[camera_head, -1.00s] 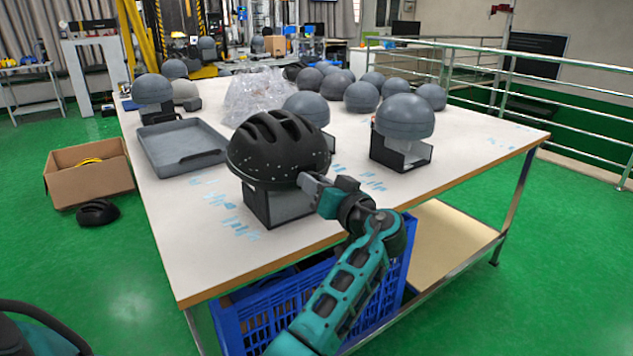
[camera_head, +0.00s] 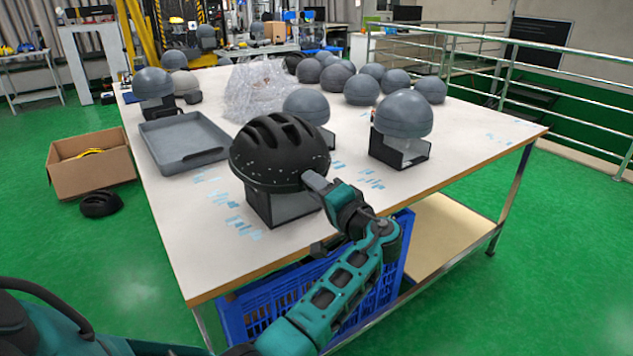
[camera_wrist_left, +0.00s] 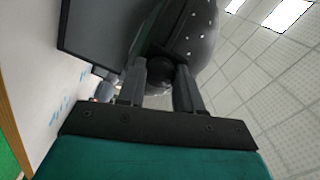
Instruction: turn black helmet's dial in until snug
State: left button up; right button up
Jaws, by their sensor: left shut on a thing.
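The black helmet (camera_head: 278,150) with long vents and small white dots sits on a dark box-like stand (camera_head: 284,206) near the table's front edge. My left gripper (camera_head: 316,184) is at the helmet's lower right rim. In the left wrist view my left gripper (camera_wrist_left: 160,88) has its two fingers around a small round dark dial (camera_wrist_left: 160,70) under the rim of the helmet (camera_wrist_left: 196,40), and is shut on it. The dial is hidden by the gripper in the head view. My right gripper is not in view.
A grey headform (camera_head: 402,114) on a stand is to the right, and another headform (camera_head: 306,106) is just behind the helmet. A grey tray (camera_head: 184,142) lies to the left. A blue crate (camera_head: 290,310) stands below the table edge.

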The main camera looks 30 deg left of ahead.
pick_arm(q)
jog(key=shift+r+m, duration=0.1)
jog(key=shift+m, duration=0.4)
jog(key=o, duration=1.1)
jog(key=shift+c, duration=0.2)
jog(key=shift+d, duration=0.1)
